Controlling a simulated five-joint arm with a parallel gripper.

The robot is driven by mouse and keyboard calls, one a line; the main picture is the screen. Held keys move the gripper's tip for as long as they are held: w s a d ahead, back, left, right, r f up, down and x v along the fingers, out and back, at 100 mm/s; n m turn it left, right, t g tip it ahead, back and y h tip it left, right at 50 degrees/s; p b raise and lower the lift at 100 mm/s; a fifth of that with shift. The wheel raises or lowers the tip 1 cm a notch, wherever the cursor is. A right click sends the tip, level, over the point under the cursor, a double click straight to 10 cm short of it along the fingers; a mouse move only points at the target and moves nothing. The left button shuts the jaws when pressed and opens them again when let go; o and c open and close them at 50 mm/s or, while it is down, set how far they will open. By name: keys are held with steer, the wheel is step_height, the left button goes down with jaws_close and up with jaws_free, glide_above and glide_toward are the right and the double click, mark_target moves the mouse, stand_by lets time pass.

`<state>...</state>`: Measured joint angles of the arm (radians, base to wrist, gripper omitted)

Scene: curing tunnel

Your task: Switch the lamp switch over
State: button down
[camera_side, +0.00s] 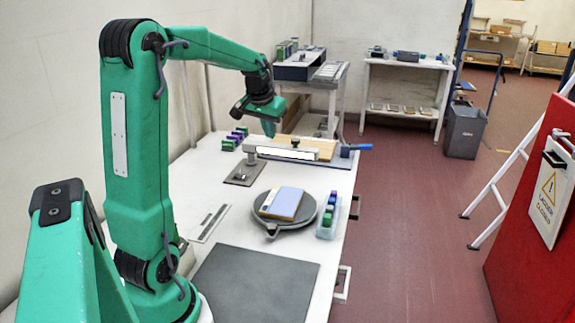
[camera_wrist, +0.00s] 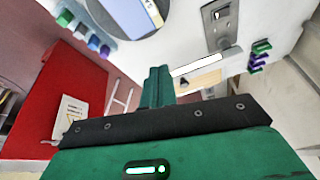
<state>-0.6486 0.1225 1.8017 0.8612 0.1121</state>
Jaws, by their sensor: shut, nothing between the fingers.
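The lamp switch (camera_side: 243,173) appears to be the grey plate with a small pale lever, lying flat on the white table left of the round pan. In the wrist view the switch plate (camera_wrist: 219,27) is at the top right; which way its lever is thrown is too small to tell. A bright white bar (camera_side: 287,154), which looks like the lamp, spans the area behind it and also shows in the wrist view (camera_wrist: 197,64). My gripper (camera_side: 269,130) is shut and empty, pointing down above the lamp's far side. In the wrist view my gripper (camera_wrist: 158,80) is apart from the switch.
Green and purple blocks (camera_side: 235,138) lie behind the switch. A dark mat (camera_side: 255,285) covers the table's near part. A red cabinet (camera_side: 530,220) stands right.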

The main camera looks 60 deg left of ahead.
steer(key=s+a+f+n, duration=0.1)
steer(key=a+f, duration=0.2)
steer(key=a, duration=0.3)
steer(key=s+a+f+n, duration=0.1)
steer(key=a+f, duration=0.2)
steer(key=a, duration=0.3)
steer(key=s+a+f+g, duration=0.1)
steer(key=s+a+f, duration=0.1)
steer(key=a, duration=0.5)
steer(key=shift+f+n, duration=0.4)
steer(key=shift+f, duration=0.05)
steer(key=shift+s, duration=0.1)
glide_above(238, 175)
steer(key=d, duration=0.1)
steer(key=f, duration=1.1)
steer(key=shift+s+f, duration=0.25)
steer(key=shift+f, duration=0.15)
steer(key=shift+s+f, duration=0.1)
steer(key=shift+f, duration=0.75)
